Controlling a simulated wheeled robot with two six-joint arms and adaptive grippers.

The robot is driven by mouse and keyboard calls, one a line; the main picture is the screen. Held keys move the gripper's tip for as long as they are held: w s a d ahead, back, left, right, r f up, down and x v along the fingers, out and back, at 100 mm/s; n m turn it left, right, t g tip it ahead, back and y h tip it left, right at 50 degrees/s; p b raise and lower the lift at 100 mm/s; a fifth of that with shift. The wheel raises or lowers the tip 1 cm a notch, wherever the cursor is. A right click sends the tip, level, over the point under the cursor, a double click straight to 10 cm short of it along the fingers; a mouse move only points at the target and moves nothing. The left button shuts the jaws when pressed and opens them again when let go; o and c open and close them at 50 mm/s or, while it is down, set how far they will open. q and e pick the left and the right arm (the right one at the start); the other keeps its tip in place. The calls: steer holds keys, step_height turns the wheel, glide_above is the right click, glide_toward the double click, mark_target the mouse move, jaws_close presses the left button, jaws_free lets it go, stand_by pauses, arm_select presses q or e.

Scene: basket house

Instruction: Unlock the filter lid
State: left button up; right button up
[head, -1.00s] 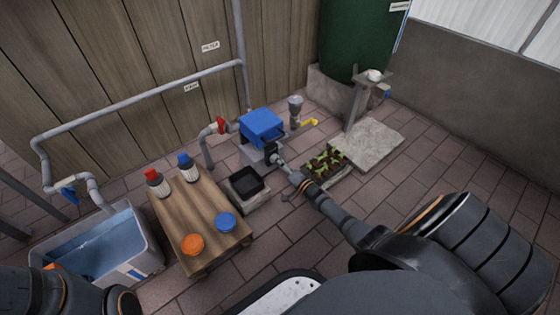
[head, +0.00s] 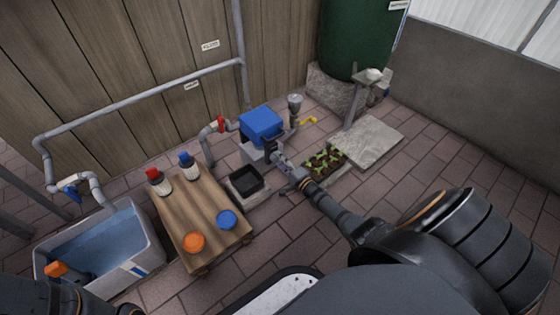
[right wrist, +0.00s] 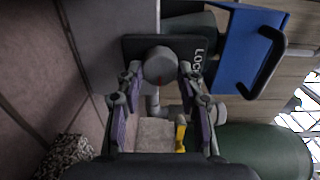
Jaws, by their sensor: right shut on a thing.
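The filter (head: 250,157) is a grey box with a blue lid (head: 262,122), standing by the wooden wall in the head view. The lid and its black handle also show at the upper right of the right wrist view (right wrist: 240,45). A black plate marked "LOCK" (right wrist: 200,50) is on the filter's front, with a round grey knob (right wrist: 158,66) on it. My right gripper (right wrist: 158,78) is shut on the knob, one finger on each side. In the head view, the right gripper (head: 276,154) reaches the filter's front. My left gripper is out of view; only my left arm shows.
A wooden table (head: 192,215) holds two bottles and two round caps. A water tub (head: 147,262) is at left. Pipes with a red valve (head: 221,124) run behind.

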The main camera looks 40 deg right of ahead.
stand_by(0.3)
steer(key=o, duration=1.2)
steer(key=shift+c, duration=0.2)
steer(key=s, duration=1.2)
steer(key=shift+d, duration=0.45)
